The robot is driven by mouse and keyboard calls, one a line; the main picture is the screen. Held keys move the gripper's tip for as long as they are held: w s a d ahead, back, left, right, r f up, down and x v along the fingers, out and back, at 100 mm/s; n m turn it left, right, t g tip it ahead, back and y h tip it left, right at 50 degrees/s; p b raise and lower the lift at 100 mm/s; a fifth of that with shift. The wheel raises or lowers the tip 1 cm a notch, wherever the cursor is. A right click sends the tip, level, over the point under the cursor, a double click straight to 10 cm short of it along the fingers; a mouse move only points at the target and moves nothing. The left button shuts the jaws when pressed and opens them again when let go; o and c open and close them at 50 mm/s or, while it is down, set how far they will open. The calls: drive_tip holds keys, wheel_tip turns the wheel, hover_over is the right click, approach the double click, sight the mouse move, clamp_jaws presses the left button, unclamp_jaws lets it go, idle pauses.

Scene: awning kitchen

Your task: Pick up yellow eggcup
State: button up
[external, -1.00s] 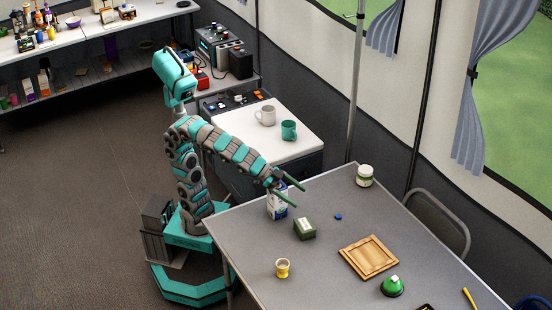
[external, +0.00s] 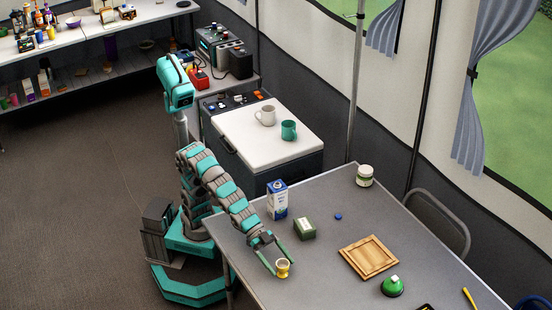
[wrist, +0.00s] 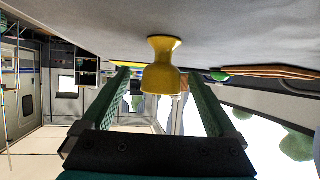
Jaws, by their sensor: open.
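The yellow eggcup (external: 282,268) stands upright on the grey table near its front left edge. My gripper (external: 283,264) is open at the eggcup, low over the table. In the wrist view, which is turned upside down, the yellow eggcup (wrist: 162,68) hangs from the table surface at the top. There the fingers of my gripper (wrist: 158,85) lie on either side of it with a gap on each side. The eggcup appears between or just beyond the fingertips; exact depth is hard to tell.
On the grey table (external: 325,285) are a milk carton (external: 277,200), a green box (external: 304,229), a blue cap (external: 338,217), a wooden board (external: 368,257), a green bell-like object (external: 392,286) and a jar (external: 364,176). The table right of the eggcup is clear.

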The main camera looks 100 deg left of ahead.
sight(286, 271)
drive_tip(key=shift+x, duration=2.35)
drive_tip(key=shift+a, duration=0.1)
drive_tip(key=c, duration=1.4)
drive_tip(key=shift+r, duration=0.1)
drive_tip(key=shift+c, duration=0.2)
